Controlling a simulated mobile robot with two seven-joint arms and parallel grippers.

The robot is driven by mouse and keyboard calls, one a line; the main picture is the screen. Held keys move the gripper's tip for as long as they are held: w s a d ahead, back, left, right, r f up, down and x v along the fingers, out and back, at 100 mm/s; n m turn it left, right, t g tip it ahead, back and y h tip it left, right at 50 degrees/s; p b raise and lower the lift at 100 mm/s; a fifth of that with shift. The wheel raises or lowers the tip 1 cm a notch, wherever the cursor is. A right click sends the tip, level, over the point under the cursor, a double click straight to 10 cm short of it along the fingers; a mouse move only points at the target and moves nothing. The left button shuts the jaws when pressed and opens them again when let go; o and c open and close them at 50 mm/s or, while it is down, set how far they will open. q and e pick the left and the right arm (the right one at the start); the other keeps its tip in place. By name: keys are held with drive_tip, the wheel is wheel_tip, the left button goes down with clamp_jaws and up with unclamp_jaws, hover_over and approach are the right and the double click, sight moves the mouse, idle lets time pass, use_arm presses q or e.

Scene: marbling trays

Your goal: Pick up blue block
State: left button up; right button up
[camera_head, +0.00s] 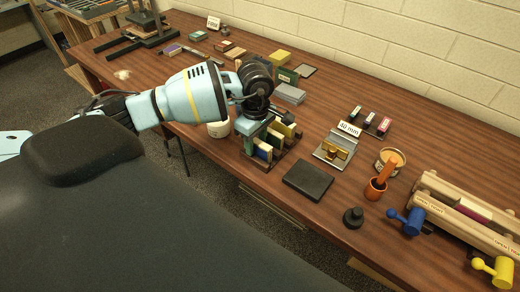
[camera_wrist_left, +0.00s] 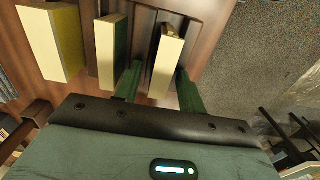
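A blue block (camera_head: 263,152) with cream edges stands upright in a dark rack near the table's front edge. In the left wrist view its cream edge (camera_wrist_left: 166,62) shows between two green fingers; its blue face is mostly turned away. My left gripper (camera_head: 262,146) is pointed down over the rack, its fingers on either side of this block. The left wrist view shows the gripper (camera_wrist_left: 158,78) open, with a clear gap on the left finger's side; the right finger is close to the block. My right gripper is not in view.
Beside it in the rack stand a green block (camera_wrist_left: 112,50) and a yellow block (camera_wrist_left: 50,40), the green one close to my left finger. A black slab (camera_head: 308,180) lies just right of the rack. A white tub (camera_head: 218,128) stands left of it.

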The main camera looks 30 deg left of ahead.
sight(255, 142)
use_arm(q)
clamp_jaws()
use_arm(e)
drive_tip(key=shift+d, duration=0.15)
use_arm(q)
drive_tip(key=shift+r, duration=0.15)
drive_tip(key=shift+r, duration=0.65)
drive_tip(key=shift+s+r, duration=0.3)
drive_tip(key=shift+r, duration=0.65)
drive_tip(key=s+d+r+b, duration=0.1)
drive_tip(key=s+d, duration=0.2)
drive_tip(key=s, duration=1.2)
drive_tip(key=shift+r, duration=0.3)
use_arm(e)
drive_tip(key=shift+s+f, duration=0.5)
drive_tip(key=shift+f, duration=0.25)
